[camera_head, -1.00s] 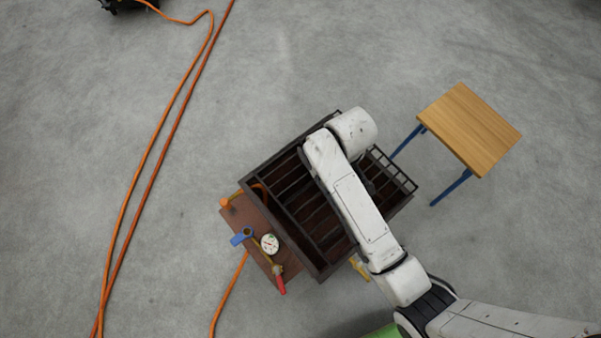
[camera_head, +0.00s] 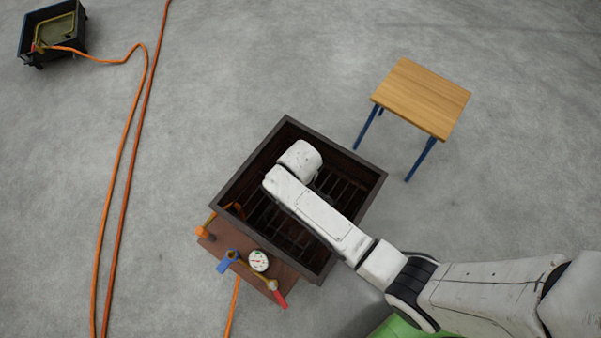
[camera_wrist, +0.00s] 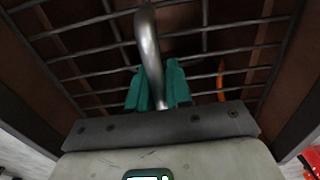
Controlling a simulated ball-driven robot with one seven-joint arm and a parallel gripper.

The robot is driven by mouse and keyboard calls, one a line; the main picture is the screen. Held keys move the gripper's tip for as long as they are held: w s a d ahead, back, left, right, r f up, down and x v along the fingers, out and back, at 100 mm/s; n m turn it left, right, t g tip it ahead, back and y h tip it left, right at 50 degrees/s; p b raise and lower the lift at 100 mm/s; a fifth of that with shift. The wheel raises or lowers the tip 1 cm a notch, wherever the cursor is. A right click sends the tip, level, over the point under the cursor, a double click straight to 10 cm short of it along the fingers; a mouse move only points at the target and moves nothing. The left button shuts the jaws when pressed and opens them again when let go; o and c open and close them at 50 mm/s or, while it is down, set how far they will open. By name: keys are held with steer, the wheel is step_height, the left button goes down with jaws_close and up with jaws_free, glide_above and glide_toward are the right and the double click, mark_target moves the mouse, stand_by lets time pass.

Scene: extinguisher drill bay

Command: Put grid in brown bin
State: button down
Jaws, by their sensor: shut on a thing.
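The brown bin (camera_head: 337,147) is a square, dark-rimmed box in the middle of the head view. The dark metal grid (camera_head: 343,190) shows inside its rim, partly hidden under my arm. In the wrist view the grid (camera_wrist: 80,50) spreads across the picture between the bin's brown walls. Its curved metal handle (camera_wrist: 147,35) rises between the teal fingers of my gripper (camera_wrist: 157,88), which is shut on it. In the head view my fingers are hidden by the arm. I cannot tell whether the grid rests on supports.
A side board with a gauge (camera_head: 259,260), a blue lever (camera_head: 229,260) and a red handle joins the bin's lower-left side. A wooden table (camera_head: 422,97) stands at upper right. Orange hoses (camera_head: 122,190) run along the left to a black tub (camera_head: 52,33). Open floor lies between.

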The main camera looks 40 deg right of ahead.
steer(key=shift+w+f+b, duration=0.1)
steer(key=shift+f+b, duration=0.5)
steer(key=shift+f, duration=1.45)
steer(key=shift+f, duration=0.15)
steer(key=c, duration=1)
jaws_free()
steer(key=shift+c, duration=0.2)
step_height(320, 180, up, 12)
steer(key=p, duration=0.3)
steer(key=shift+s+d+r, duration=0.15)
steer(key=shift+s+r, duration=0.05)
steer(key=shift+s, duration=0.25)
steer(key=s+d+r+m, duration=0.1)
steer(key=s+d+r, duration=0.1)
steer(key=s, duration=0.3)
steer(key=s+d+r+m, duration=0.1)
steer(key=s+d+r, duration=0.2)
steer(key=s+r, duration=0.1)
steer(key=s+d+r+m+t, duration=0.1)
steer(key=s+d+r+m, duration=0.1)
steer(key=s, duration=0.4)
steer(key=shift+s+d+r, duration=0.3)
steer(key=shift+s+r, duration=0.1)
steer(key=shift+r, duration=0.3)
